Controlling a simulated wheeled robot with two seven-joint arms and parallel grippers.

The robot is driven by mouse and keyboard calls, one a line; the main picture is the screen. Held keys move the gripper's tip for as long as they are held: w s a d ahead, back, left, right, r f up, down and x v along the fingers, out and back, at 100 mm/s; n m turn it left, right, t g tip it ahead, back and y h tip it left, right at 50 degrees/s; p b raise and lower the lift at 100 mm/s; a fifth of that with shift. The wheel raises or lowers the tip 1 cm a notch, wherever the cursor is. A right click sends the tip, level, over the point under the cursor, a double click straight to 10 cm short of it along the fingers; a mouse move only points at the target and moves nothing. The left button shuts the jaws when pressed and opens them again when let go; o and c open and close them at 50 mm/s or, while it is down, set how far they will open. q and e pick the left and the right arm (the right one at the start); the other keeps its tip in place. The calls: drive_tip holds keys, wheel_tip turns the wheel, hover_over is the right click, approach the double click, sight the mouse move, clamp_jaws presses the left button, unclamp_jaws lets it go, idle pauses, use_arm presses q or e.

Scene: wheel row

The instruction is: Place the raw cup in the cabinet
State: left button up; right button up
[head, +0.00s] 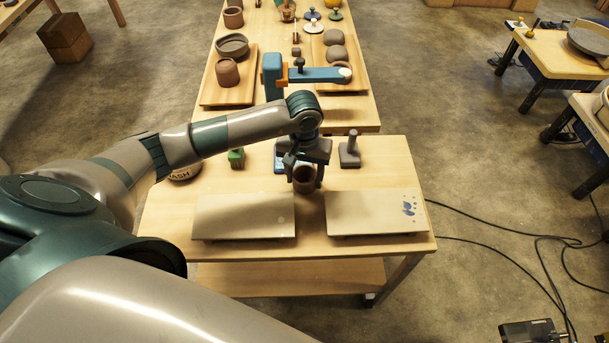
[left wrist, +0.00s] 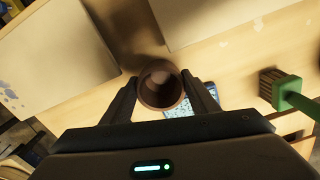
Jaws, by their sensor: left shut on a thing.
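The brown raw cup (head: 304,180) is between the fingers of my left gripper (head: 305,178), over the near table between two pale panels. In the left wrist view my left gripper (left wrist: 160,100) is shut on the cup (left wrist: 160,90), one finger on each side, and I look into its round opening. Whether the cup touches the table is unclear. No cabinet is plain to me; the left pale panel (head: 243,216) and the right pale panel (head: 376,212), which has a blue mark, lie at the table's front. My right gripper is not in view.
Behind the gripper stand a grey block with a post (head: 349,150), a green-topped brush (head: 236,158) and a blue-patterned item (head: 279,158). A blue arm-like stand (head: 312,74) is further back. Bare wood (head: 388,158) lies at right.

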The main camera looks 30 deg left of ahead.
sight(305, 175)
use_arm(q)
drive_tip(key=o, duration=1.2)
drive_tip(key=shift+c, duration=0.2)
drive_tip(key=shift+r, duration=0.25)
wheel_tip(305, 175, up, 12)
drive_tip(key=b, duration=0.4)
drive_tip(key=shift+b, duration=0.3)
